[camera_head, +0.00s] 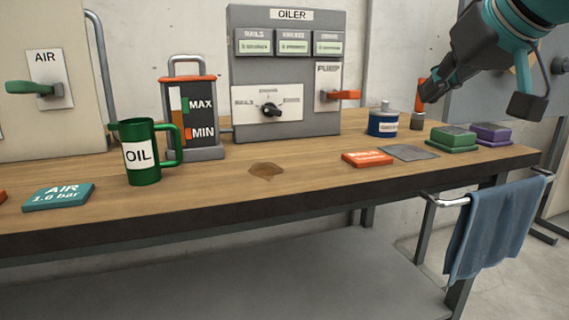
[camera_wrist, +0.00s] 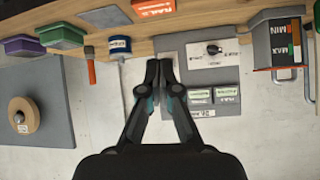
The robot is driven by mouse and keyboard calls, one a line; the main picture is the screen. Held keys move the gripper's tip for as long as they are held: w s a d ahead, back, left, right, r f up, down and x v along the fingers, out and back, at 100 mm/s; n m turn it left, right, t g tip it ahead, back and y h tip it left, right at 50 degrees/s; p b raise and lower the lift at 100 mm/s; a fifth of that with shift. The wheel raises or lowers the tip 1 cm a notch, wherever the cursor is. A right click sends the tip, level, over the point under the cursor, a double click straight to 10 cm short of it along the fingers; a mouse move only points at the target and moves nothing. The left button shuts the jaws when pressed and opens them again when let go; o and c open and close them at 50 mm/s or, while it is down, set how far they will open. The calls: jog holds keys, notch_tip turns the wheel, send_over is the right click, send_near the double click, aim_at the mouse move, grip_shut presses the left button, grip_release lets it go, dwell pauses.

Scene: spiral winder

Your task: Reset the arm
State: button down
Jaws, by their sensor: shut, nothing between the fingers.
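My gripper (camera_head: 429,95) is in the upper right of the head view, in the air above the right part of the bench. In the wrist view my gripper (camera_wrist: 160,62) is shut, its fingertips together with nothing between them. In the head view an orange-handled tool (camera_head: 420,98) stands just behind the gripper. I cannot tell the exact gap between them.
The wooden bench (camera_head: 215,190) carries a green OIL mug (camera_head: 140,165), an oil level tank (camera_head: 192,105), the grey OILER panel (camera_head: 287,75), a blue tin (camera_head: 383,122), and green (camera_head: 454,138) and purple (camera_head: 491,133) blocks. A blue towel (camera_head: 495,225) hangs at the front right.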

notch_tip(320, 180, down, 20)
jog(key=s+d+m+g+h+p, duration=0.1)
jog(key=d+m+g+h, duration=0.15)
jog(key=m, duration=0.25)
jog(key=s+a+f+n+g+p, duration=0.1)
jog(key=s+a+f, duration=0.3)
jog(key=f, duration=0.3)
jog(key=s+a+f+n+g+p, duration=0.1)
jog(key=s+a+f+n+p, duration=0.1)
jog(key=s+f, duration=0.5)
jog(key=shift+a+f, duration=0.25)
jog(key=shift+a, duration=0.65)
